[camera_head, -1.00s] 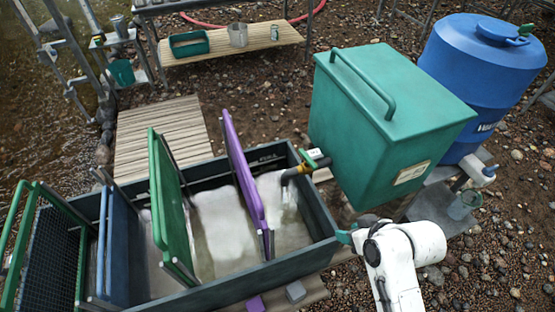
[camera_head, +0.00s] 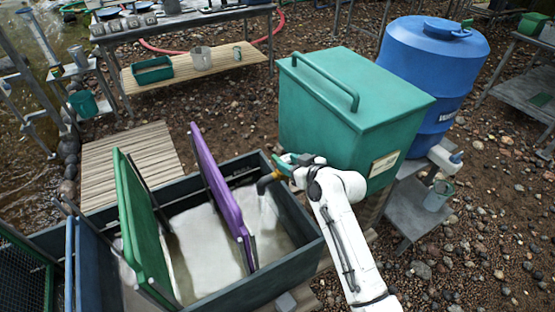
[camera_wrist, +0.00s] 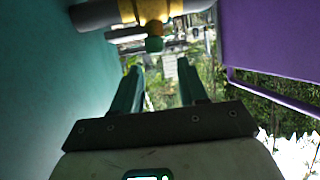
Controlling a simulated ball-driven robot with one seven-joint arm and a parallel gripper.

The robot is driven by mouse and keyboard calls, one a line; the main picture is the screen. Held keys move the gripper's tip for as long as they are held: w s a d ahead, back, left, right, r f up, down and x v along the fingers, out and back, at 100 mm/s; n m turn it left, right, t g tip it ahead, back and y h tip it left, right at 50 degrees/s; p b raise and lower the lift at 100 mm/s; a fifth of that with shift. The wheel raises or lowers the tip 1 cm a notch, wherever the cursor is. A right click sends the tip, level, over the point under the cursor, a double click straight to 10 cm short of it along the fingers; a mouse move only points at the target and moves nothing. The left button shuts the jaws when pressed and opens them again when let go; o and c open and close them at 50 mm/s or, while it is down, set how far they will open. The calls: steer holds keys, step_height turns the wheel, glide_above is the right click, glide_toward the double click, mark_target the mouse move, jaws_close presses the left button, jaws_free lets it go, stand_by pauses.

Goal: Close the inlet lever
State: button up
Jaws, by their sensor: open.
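The inlet pipe with its valve comes out of the green tank (camera_head: 355,110) and pours into the dark trough (camera_head: 308,238). In the head view its spout (camera_head: 266,182) shows, while my gripper (camera_head: 284,162) covers most of the valve. In the wrist view a yellow valve body (camera_wrist: 153,10) sits on a grey pipe (camera_wrist: 95,14), with a small green part (camera_wrist: 154,44) below it. My gripper (camera_wrist: 160,75) is open, with its two teal fingers apart and pointing toward the valve. Nothing shows between the fingers. I cannot clearly make out the lever's handle or its angle.
The purple panel (camera_head: 222,195) stands upright in the trough, close on the right in the wrist view (camera_wrist: 270,40). The tank wall (camera_wrist: 45,80) is close on the left. A green panel (camera_head: 145,225) stands further left. A blue barrel (camera_head: 435,70) is behind the tank.

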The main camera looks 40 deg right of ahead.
mark_target(277, 158)
steer(key=x, duration=0.6)
steer(key=shift+s, duration=0.1)
jaws_close()
